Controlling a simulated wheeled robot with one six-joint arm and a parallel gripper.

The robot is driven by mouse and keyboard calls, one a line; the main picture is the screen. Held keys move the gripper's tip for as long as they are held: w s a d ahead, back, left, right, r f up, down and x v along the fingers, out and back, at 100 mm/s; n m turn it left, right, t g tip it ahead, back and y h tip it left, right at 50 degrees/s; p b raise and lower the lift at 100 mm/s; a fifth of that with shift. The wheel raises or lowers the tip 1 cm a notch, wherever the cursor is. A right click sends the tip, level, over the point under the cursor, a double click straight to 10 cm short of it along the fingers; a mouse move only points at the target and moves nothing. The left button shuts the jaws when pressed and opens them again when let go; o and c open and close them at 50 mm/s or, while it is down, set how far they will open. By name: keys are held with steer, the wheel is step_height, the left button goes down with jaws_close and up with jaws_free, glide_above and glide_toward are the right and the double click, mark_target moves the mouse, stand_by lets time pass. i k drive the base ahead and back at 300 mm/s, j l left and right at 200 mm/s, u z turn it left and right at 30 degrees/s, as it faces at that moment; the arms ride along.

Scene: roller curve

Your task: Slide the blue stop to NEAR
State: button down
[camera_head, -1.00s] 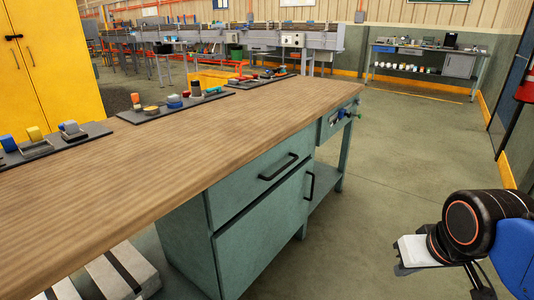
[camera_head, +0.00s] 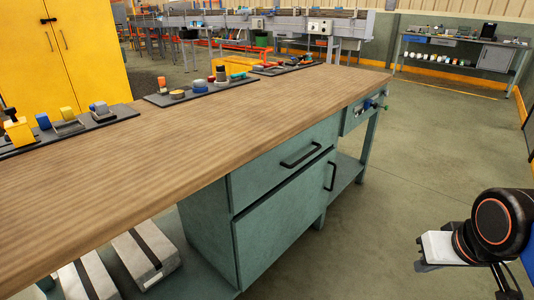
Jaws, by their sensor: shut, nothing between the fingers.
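I cannot pick out a stop on a slide or a NEAR mark for certain. Small blue pieces show on the bench: a blue block (camera_head: 43,121) on the left dark tray and a blue round piece (camera_head: 199,86) on the middle tray. A small blue part (camera_head: 367,105) shows on the panel at the bench's far end. My gripper (camera_head: 503,284) is shut and empty at the lower right, below my black wrist. Its lower end is cut off by the frame. It is over the floor, well apart from the bench.
The wooden bench top (camera_head: 220,135) is bare along its front. Green drawers (camera_head: 285,165) with black handles stand below it. A yellow cabinet (camera_head: 75,50) stands behind. The floor (camera_head: 420,160) to the right is clear.

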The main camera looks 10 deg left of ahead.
mark_target(368, 103)
steer(key=i+l, duration=0.35)
steer(key=i, duration=0.2)
steer(key=i+l, duration=0.35)
steer(key=i, duration=0.15)
steer(key=i+l, duration=0.35)
steer(key=i, duration=0.2)
